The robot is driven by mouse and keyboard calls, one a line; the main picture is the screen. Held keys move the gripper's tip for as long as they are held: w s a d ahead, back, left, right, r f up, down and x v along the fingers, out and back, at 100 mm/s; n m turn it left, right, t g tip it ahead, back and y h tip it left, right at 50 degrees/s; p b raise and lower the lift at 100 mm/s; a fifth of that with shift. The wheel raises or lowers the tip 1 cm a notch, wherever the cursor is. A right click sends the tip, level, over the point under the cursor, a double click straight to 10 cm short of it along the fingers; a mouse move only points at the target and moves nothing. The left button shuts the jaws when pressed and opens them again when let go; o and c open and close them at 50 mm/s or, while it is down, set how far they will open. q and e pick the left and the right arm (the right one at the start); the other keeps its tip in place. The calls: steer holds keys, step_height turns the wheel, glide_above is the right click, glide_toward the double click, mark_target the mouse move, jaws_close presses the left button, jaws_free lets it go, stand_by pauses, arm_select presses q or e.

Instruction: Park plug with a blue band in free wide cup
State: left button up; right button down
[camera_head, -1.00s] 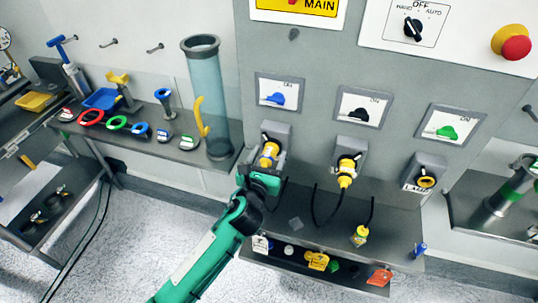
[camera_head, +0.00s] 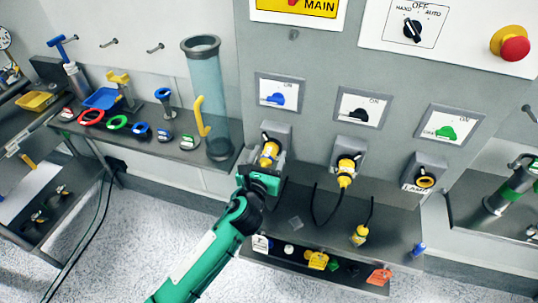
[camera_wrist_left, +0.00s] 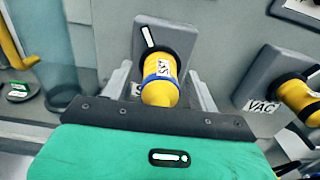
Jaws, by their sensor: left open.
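The yellow plug with a blue band (camera_wrist_left: 160,72) sits in a grey wall socket, below the panel with the blue switch. It also shows in the head view (camera_head: 269,152). My left gripper (camera_wrist_left: 161,85) is open, with one finger on each side of the plug. I cannot tell whether the fingers touch it. The gripper shows in the head view (camera_head: 263,170) at the end of the green arm. I cannot make out a wide cup for certain. My right gripper is not in view.
A second yellow plug (camera_head: 345,170) sits in the middle socket. A yellow connector (camera_head: 360,235) stands on the shelf (camera_head: 330,228) below. A tall clear tube (camera_head: 208,100) stands left of my gripper. Dark cables hang near the plugs.

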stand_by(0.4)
arm_select(q)
steer(key=c, duration=1.3)
steer(key=shift+s+p, duration=0.1)
steer(key=shift+p, duration=0.2)
steer(key=shift+p+v, duration=0.55)
steer(key=shift+v, duration=2.4)
